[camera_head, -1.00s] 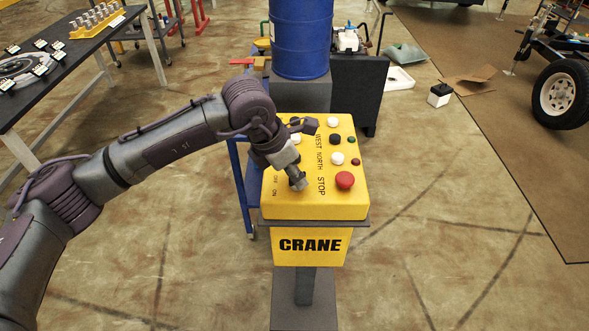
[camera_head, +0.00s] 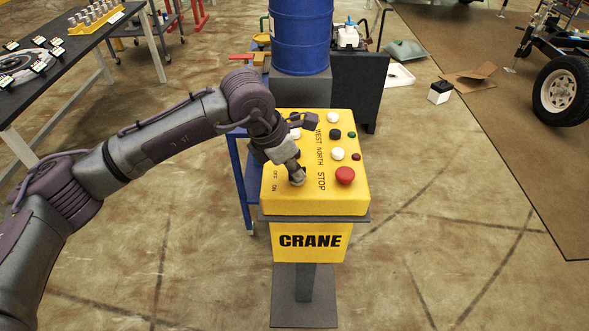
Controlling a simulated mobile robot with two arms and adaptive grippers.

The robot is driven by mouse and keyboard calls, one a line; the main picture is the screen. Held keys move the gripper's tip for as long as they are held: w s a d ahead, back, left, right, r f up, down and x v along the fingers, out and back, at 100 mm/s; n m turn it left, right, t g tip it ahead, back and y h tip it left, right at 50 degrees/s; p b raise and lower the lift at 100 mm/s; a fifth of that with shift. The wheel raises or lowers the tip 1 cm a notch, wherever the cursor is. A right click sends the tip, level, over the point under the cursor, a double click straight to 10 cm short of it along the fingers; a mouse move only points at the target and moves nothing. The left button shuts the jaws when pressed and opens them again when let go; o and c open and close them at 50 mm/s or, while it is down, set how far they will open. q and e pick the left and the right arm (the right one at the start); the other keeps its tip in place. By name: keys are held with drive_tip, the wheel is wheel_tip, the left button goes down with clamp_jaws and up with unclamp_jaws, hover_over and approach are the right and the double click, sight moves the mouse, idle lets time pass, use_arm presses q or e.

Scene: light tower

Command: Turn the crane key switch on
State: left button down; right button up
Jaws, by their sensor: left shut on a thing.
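The yellow crane control box (camera_head: 285,203) stands on a dark pedestal, with "CRANE" on its front. Its top carries a red stop button (camera_head: 345,175), white, black, green and dark red buttons, and OFF and ON lettering at the left. My left gripper (camera_head: 298,180) points down onto the left part of the top, beside the OFF and ON lettering. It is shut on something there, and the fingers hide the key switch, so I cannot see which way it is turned. My right gripper is not in view.
A blue barrel (camera_head: 300,37) stands behind the box. A dark workbench (camera_head: 62,62) is at the far left. A wheeled trailer (camera_head: 562,90) and a cardboard piece (camera_head: 472,77) lie to the right. The floor right of the pedestal is clear.

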use_arm(q)
drive_tip(key=m+b, duration=0.2)
drive_tip(key=m+g+b, duration=0.1)
drive_tip(key=m+b, duration=0.1)
drive_tip(key=b, duration=0.1)
drive_tip(key=shift+w+f+m+g+h, duration=0.15)
drive_tip(key=shift+m+g+h, duration=0.15)
drive_tip(key=shift+m+g+b, duration=0.4)
drive_tip(key=shift+m+b, duration=0.3)
drive_tip(key=shift+m, duration=0.1)
drive_tip(key=shift+w+m+g+b, duration=0.15)
drive_tip(key=shift+m+g+b, duration=0.35)
drive_tip(key=shift+m, duration=0.7)
drive_tip(key=shift+r+m+g+b, duration=0.2)
drive_tip(key=shift+m+g+b, duration=0.2)
drive_tip(key=shift+m, duration=1)
drive_tip(key=shift+y, duration=0.4)
drive_tip(key=c, duration=1.3)
unclamp_jaws()
